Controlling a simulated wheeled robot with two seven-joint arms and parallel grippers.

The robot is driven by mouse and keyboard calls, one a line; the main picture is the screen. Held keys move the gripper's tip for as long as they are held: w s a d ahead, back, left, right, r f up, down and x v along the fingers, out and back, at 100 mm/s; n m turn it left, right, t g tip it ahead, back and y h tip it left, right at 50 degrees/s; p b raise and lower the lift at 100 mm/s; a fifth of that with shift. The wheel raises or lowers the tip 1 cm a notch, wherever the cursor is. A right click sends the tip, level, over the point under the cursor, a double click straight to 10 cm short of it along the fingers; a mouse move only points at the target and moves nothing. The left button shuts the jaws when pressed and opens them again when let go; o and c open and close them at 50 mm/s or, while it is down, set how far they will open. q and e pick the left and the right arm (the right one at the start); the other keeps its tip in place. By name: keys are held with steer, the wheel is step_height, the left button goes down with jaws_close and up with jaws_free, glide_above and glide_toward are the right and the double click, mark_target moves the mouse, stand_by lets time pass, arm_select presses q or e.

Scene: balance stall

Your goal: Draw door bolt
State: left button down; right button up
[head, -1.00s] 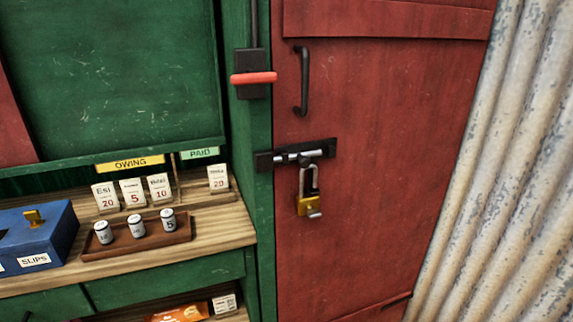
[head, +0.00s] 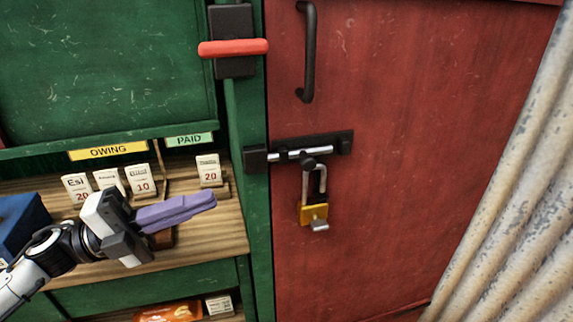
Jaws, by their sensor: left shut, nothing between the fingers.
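The door bolt (head: 290,154) is a silver rod in a black mount on the red door (head: 400,140). Its left end meets a black keeper (head: 255,159) on the green frame. A dark knob (head: 309,163) sits on the rod. A brass padlock (head: 314,214) hangs below the bolt by its shackle, with a silver piece at its bottom. My left gripper (head: 212,201), with purple fingers, is shut and empty over the counter, left of the padlock and apart from it. My right gripper is not in view.
A black door handle (head: 309,60) stands above the bolt. A red lever (head: 233,48) juts from the green frame. Price cards (head: 141,182) and a blue box (head: 20,225) stand on the wooden counter (head: 215,235). Corrugated metal (head: 510,200) bounds the right side.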

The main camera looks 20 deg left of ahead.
mark_target(279, 175)
arm_select(q)
steer(key=shift+s+r, duration=0.1)
steer(key=shift+s, duration=0.15)
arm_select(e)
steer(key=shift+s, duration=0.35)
arm_select(q)
steer(key=shift+w+d, duration=0.1)
